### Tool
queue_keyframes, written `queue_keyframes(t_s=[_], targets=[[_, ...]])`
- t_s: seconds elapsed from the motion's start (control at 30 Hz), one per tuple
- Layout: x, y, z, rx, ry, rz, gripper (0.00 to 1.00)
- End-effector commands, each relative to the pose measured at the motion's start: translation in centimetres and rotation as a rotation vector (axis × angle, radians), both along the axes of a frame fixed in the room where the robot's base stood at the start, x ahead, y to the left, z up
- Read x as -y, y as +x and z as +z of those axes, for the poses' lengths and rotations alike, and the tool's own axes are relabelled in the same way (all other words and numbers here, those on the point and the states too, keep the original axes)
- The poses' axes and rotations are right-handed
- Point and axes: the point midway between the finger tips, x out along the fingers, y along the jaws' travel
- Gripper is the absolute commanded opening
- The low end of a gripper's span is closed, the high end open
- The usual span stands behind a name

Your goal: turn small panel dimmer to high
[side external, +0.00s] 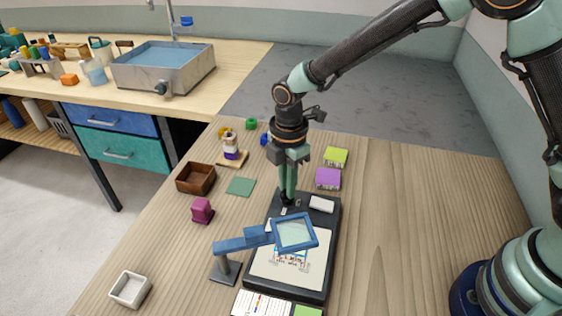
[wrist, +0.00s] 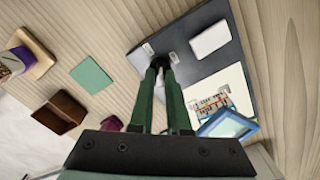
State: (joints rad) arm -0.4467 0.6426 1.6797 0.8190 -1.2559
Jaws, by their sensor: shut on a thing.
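The small light panel (side external: 331,222) is a dark, flat box with a pale lit face, lying on the wooden table. Its dimmer is a small black knob (wrist: 165,57) on the dark strip at the panel's far end, between small white labels. My gripper (side external: 287,196) points down over that strip. In the wrist view, its green fingers (wrist: 161,68) are closed around the knob. The fingers hide much of the knob, and I cannot read its setting or the labels.
A blue-framed magnifier (side external: 268,235) on a stand reaches over the panel's face. A white block (side external: 321,204) lies on the dark strip. Purple (side external: 328,178) and green (side external: 335,156) blocks stand behind. A brown tray (side external: 183,184) is left; the table's right side is clear.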

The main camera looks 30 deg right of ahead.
Motion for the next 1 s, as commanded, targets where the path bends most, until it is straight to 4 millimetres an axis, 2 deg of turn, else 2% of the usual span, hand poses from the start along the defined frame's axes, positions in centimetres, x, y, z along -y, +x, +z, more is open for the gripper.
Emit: queue_keyframes(t_s=[1.0], targets=[[0.13, 0.0, 0.08, -0.002, -0.002, -0.967, 0.0]])
